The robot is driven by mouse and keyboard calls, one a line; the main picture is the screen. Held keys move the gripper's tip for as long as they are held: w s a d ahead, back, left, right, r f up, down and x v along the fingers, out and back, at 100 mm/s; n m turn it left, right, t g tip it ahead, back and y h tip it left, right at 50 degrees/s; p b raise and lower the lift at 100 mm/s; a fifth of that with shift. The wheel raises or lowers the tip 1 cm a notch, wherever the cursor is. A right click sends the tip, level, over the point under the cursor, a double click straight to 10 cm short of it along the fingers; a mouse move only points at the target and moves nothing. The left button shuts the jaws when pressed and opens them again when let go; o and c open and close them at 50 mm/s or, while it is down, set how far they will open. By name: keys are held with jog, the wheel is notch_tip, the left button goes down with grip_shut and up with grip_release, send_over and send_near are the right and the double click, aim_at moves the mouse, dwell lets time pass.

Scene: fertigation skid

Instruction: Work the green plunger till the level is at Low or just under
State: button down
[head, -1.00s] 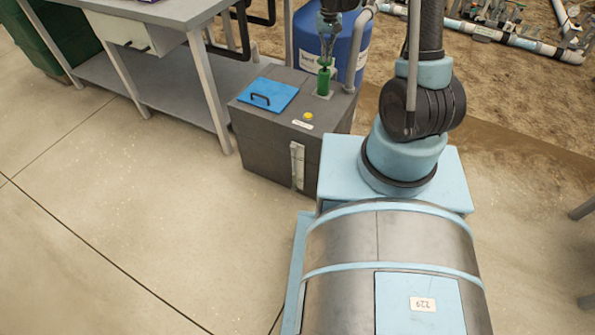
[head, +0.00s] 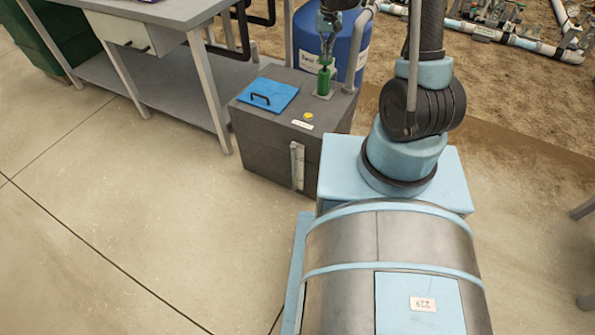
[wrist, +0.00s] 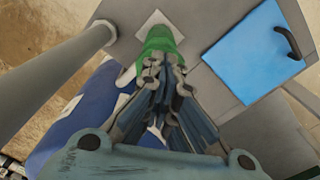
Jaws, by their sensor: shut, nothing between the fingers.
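The green plunger (head: 324,80) stands upright on a small pale plate on top of the dark grey tank (head: 270,115). My gripper (head: 328,58) is shut and empty, pointing down right at the plunger's top. In the wrist view the green plunger (wrist: 158,42) shows just past my closed fingertips (wrist: 163,65), which cover part of it. I cannot tell if they touch. A pale upright level strip (head: 298,165) is on the tank's front face; its level and marks are too small to read.
A blue lid with a black handle (head: 268,95) and a yellow button (head: 308,115) are on the tank top. A blue drum (head: 350,45) and a grey pipe (head: 363,45) stand close behind. A grey table (head: 165,12) is at left. The concrete floor in front is clear.

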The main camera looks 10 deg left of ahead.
jog(key=shift+r, duration=2.55)
jog(key=shift+f, duration=0.1)
jog(key=shift+f, duration=3.6)
jog(key=shift+r, duration=3.7)
